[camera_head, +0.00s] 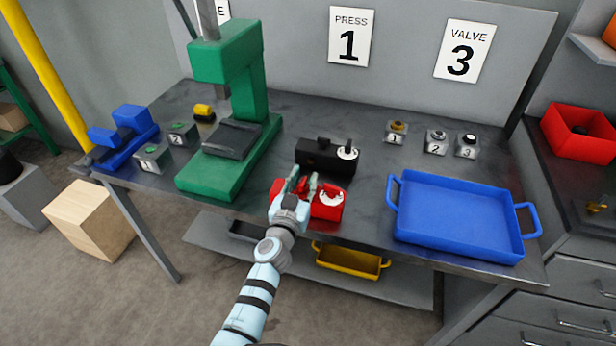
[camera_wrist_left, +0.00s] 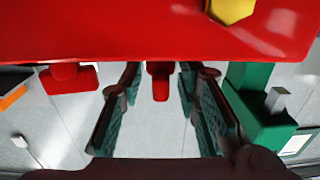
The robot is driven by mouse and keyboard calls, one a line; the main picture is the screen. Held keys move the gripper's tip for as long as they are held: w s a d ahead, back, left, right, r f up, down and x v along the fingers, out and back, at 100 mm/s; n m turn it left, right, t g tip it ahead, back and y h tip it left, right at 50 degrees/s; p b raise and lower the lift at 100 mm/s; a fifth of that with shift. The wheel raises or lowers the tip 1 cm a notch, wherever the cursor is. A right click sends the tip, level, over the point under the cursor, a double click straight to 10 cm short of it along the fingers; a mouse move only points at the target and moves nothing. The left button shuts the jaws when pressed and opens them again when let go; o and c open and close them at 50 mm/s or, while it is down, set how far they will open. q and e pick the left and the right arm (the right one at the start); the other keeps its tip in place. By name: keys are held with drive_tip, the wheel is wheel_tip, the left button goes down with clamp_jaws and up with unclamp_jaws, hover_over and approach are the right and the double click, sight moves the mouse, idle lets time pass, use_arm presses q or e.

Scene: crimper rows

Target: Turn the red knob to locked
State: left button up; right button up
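A red device (camera_head: 327,213) with a white dial (camera_head: 331,197) sits near the front edge of the grey bench. My left gripper (camera_head: 302,184) is over its left part and hides much of it. In the left wrist view the red body (camera_wrist_left: 130,30) fills the top. A short red piece (camera_wrist_left: 159,84), perhaps the knob, shows between the two green-padded fingers of the left gripper (camera_wrist_left: 160,105). The fingers are spread, with a gap on each side of the piece. Which mark the knob points to cannot be told. My right gripper is not in view.
A black device (camera_head: 318,157) with a white dial stands just behind. A green press (camera_head: 212,172) is to the left and a blue tray (camera_head: 455,215) to the right. Numbered buttons (camera_head: 436,141) sit at the back right. The bench between the devices and the tray is clear.

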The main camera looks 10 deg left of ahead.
use_arm(q)
drive_tip(key=shift+s+a+r, duration=0.1)
drive_tip(key=shift+s+r, duration=0.15)
drive_tip(key=shift+s, duration=0.15)
drive_tip(key=shift+c, duration=0.6)
drive_tip(key=c, duration=0.3)
drive_tip(key=shift+w+f, duration=0.1)
drive_tip(key=shift+w, duration=0.05)
clamp_jaws()
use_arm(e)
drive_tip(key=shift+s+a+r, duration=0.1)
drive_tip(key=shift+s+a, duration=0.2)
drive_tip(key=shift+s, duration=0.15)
